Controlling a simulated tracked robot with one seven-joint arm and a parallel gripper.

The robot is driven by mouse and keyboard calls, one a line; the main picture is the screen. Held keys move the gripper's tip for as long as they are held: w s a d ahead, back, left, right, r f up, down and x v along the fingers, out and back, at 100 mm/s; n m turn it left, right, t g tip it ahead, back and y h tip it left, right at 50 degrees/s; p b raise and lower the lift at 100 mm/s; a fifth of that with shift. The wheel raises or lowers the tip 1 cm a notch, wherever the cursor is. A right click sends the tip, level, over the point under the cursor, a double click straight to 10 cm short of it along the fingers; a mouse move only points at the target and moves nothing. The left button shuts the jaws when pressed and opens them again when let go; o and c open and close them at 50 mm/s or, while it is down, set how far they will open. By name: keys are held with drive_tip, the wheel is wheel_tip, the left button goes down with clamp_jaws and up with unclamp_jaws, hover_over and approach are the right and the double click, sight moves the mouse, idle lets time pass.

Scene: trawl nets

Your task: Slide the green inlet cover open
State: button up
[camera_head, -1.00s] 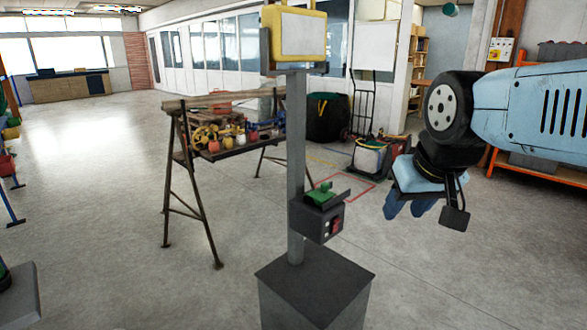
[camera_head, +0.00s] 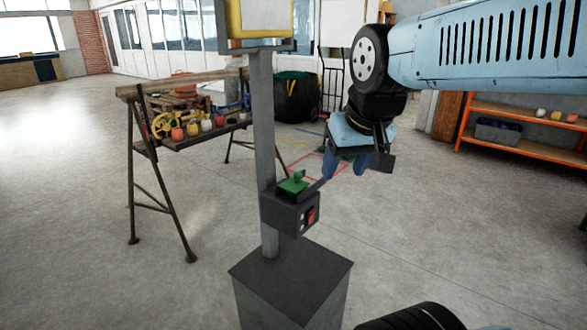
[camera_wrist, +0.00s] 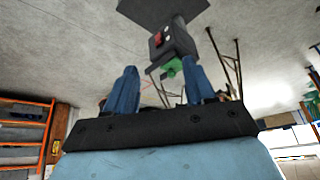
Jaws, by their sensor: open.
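The green inlet cover (camera_head: 293,183) lies on top of a dark box (camera_head: 282,212) with a red switch on its front. The box is fixed to a grey post. My gripper (camera_head: 346,172) is open and empty, with blue fingers pointing down, to the right of the cover and apart from it. In the wrist view, which looks upside down, the cover (camera_wrist: 173,67) and box (camera_wrist: 176,42) appear beyond the fingertips, nearer the right finger (camera_wrist: 197,85). Whether the cover is shut or partly slid cannot be told.
The grey post (camera_head: 262,140) rises from a dark pedestal (camera_head: 290,275) and carries a yellow-framed panel (camera_head: 257,18) above the box. A trestle table (camera_head: 165,140) with assorted parts stands behind left. Orange shelving (camera_head: 480,140) is at the right. The floor right of the pedestal is open.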

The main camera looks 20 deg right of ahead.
drive_tip(key=w+r+g, duration=0.3)
drive_tip(key=w, duration=1)
drive_tip(key=m+g, duration=0.2)
approach(297, 173)
wheel_tip(297, 173, down, 9)
drive_tip(key=shift+w+r, duration=0.1)
drive_tip(key=shift+w, duration=0.05)
drive_tip(key=shift+c, duration=0.2)
clamp_jaws()
